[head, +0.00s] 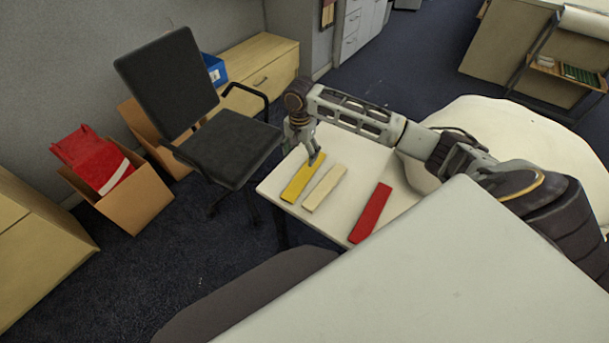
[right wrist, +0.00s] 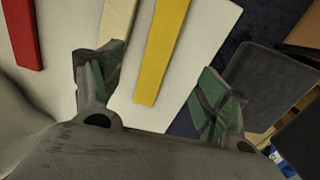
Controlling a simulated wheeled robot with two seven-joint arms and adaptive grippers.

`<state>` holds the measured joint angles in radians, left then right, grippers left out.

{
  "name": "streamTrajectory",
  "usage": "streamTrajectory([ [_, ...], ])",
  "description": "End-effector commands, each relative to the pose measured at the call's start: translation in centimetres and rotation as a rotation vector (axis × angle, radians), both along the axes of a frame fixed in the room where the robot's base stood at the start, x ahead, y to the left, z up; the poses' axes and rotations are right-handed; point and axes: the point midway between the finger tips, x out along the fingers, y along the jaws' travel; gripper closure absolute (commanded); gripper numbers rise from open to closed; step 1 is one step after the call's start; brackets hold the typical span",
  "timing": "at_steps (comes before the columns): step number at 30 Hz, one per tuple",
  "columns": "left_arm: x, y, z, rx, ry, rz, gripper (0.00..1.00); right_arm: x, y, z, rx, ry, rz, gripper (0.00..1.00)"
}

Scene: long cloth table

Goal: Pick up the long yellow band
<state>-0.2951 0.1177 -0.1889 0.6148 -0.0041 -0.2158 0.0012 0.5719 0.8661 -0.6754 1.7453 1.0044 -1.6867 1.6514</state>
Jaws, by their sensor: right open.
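The long yellow band (head: 303,178) lies flat near the left end of the white table, beside a cream band (head: 325,188). My right gripper (head: 313,158) is over the far end of the yellow band, fingers pointing down. In the right wrist view the gripper (right wrist: 158,85) is open, and the yellow band (right wrist: 161,50) runs between its two fingers without contact that I can see. The cream band (right wrist: 117,20) passes behind the left-hand finger. My left gripper is not in view.
A red band (head: 370,213) lies farther right on the table (head: 350,160). A dark office chair (head: 225,150) stands close to the table's left edge. Cardboard boxes (head: 140,200) stand on the floor beyond it. A rounded white cloth-like shape (head: 500,130) is behind my right arm.

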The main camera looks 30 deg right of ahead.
Motion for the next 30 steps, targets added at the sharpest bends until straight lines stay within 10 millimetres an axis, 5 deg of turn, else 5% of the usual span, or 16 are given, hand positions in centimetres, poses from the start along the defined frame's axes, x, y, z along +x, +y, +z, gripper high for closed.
streamTrajectory([
  [18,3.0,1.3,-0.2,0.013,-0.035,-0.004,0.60,0.0,0.0,-6.8,0.000,0.002,0.000,0.25],
  [30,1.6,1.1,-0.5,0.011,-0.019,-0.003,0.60,0.0,0.0,-8.6,0.000,0.000,0.001,0.25],
])
